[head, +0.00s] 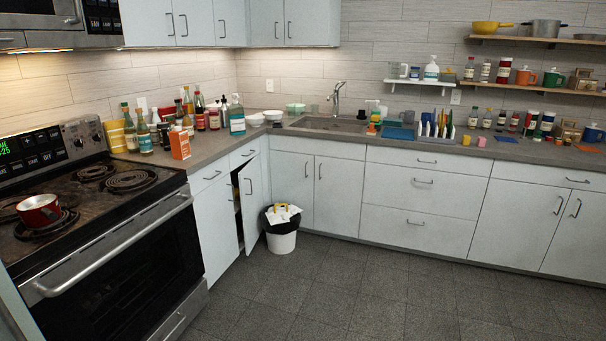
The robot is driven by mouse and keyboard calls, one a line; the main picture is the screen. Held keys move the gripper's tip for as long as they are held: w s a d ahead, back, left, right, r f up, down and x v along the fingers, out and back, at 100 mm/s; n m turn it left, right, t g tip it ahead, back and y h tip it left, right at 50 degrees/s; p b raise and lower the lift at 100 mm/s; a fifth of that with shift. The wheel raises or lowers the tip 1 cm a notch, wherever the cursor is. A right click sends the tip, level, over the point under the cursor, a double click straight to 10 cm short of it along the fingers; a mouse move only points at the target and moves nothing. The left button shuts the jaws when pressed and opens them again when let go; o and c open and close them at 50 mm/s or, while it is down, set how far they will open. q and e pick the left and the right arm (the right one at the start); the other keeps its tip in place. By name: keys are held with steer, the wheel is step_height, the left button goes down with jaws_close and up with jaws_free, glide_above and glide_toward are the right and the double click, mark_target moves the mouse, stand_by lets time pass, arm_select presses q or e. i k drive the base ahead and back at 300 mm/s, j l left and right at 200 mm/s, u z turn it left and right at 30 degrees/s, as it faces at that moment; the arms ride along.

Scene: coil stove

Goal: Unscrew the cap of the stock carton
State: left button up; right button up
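An orange carton with a white label (180,143) stands upright on the counter just right of the stove, near the counter's front edge. It looks like the stock carton, but its label is too small to read. Its cap is too small to make out clearly. Neither of my grippers is in view.
Several bottles and jars crowd behind the carton, among them a green bottle (144,135). A red pot (39,210) sits on a coil burner. A cabinet door (250,203) stands ajar below the counter. A bin (281,235) stands beside it. The floor (330,295) is clear.

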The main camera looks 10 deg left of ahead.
mark_target(179, 141)
steer(key=i, duration=0.8)
steer(key=i+u, duration=0.1)
steer(key=i, duration=0.7)
